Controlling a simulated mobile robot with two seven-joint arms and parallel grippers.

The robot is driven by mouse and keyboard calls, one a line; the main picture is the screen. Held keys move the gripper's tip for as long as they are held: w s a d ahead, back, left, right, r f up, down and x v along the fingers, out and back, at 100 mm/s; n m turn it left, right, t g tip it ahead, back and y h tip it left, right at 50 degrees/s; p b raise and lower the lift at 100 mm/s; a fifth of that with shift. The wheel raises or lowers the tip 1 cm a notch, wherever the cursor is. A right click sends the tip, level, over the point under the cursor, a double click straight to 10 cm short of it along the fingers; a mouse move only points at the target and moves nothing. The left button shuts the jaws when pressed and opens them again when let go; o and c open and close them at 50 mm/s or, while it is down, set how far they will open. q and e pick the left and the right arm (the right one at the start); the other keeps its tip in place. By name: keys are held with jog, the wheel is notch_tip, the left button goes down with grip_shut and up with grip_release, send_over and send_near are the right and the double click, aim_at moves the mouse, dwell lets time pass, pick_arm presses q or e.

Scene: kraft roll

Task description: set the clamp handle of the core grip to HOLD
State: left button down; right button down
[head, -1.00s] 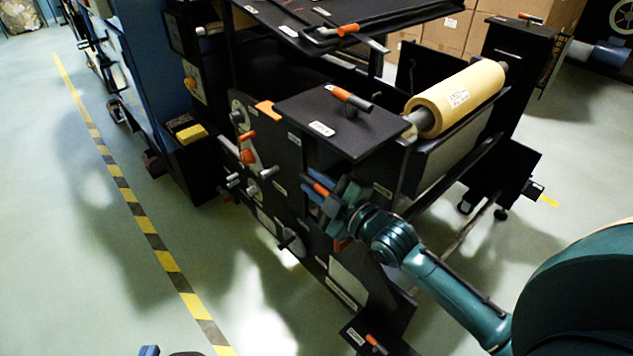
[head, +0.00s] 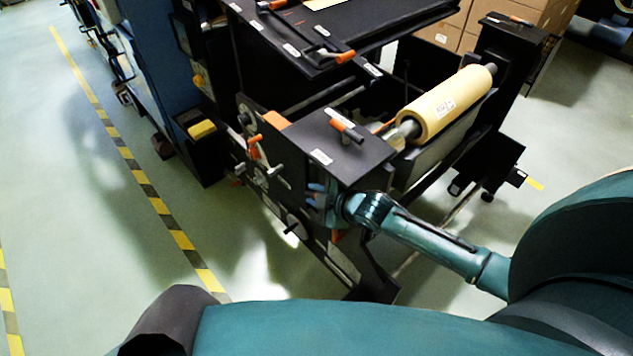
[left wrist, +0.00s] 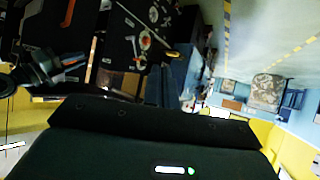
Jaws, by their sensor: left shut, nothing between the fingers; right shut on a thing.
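The black machine's side panel (head: 268,170) bears several levers and knobs. My right gripper (head: 318,203) is at the panel's right part, just below the top plate, shut on what looks like the clamp handle. The gripper mostly hides that handle, and its position and label cannot be read. In the left wrist view my right gripper (left wrist: 60,68) shows at the left against the dark panel, a little red beside its fingers. My left gripper (left wrist: 150,120) shows as a dark body across the lower left wrist view, shut and empty, fingers hard to make out.
A kraft roll (head: 446,104) lies on its shaft behind the top plate (head: 330,155). My left arm fills the lower head view. Open floor with a striped line (head: 160,205) lies to the left.

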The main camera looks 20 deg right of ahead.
jog(key=shift+s+f+g+p, duration=0.3)
jog(key=shift+f+g, duration=0.2)
jog(key=c, duration=1.3)
grip_release()
jog(key=shift+c, duration=0.2)
jog(key=shift+w+r, duration=0.1)
jog(key=shift+r, duration=0.05)
jog(key=shift+r, duration=0.1)
jog(key=shift+s+d+r, duration=0.15)
jog(key=shift+s+d, duration=0.1)
jog(key=shift+s, duration=0.1)
jog(key=s+d, duration=0.4)
jog(key=s, duration=0.7)
jog(key=shift+s+r+b, duration=0.15)
jog(key=shift+s+b, duration=0.1)
jog(key=shift+b, duration=0.1)
